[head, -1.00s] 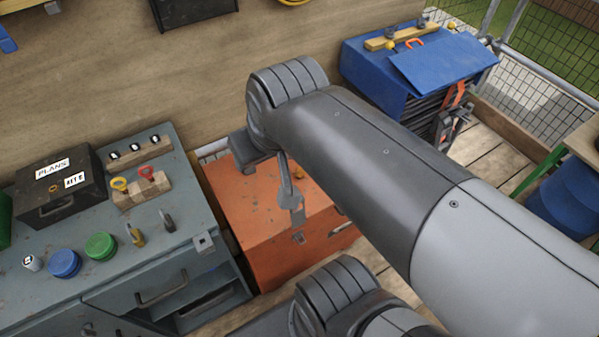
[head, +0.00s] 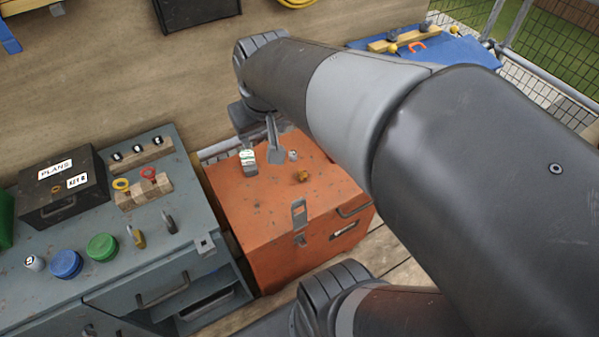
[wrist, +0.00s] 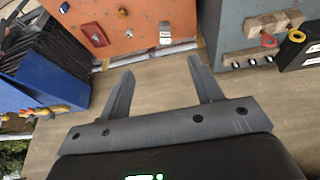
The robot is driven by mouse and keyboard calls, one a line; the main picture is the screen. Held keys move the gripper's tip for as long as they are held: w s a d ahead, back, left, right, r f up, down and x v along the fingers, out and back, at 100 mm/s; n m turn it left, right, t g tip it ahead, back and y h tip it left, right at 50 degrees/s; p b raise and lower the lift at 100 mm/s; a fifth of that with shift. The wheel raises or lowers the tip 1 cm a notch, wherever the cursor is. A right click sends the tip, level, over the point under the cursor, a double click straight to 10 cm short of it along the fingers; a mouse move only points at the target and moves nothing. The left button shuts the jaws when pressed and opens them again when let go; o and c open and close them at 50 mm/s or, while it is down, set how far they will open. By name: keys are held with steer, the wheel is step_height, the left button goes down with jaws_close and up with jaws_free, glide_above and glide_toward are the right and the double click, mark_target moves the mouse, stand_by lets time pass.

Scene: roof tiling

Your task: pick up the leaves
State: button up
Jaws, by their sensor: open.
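I cannot make out any leaves in either view. My gripper (head: 273,138) shows partly in the head view, above the back of the orange chest (head: 265,225); my arm hides the rest of it. In the wrist view my gripper (wrist: 159,70) is open, with nothing between its two fingers, facing the wooden wall (wrist: 160,120).
My arm covers much of the right side.

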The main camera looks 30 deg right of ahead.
steer(key=w+d+f+g, duration=0.2)
steer(key=w+d+f, duration=0.35)
steer(key=w, duration=0.25)
steer(key=g, duration=0.2)
glide_above(302, 172)
steer(key=shift+m+y, duration=0.3)
steer(key=shift+m, duration=0.1)
step_height(302, 172, down, 27)
steer(key=shift+w+f, duration=0.1)
steer(key=shift+w, duration=0.05)
step_height(302, 172, down, 11)
steer(key=c, duration=1)
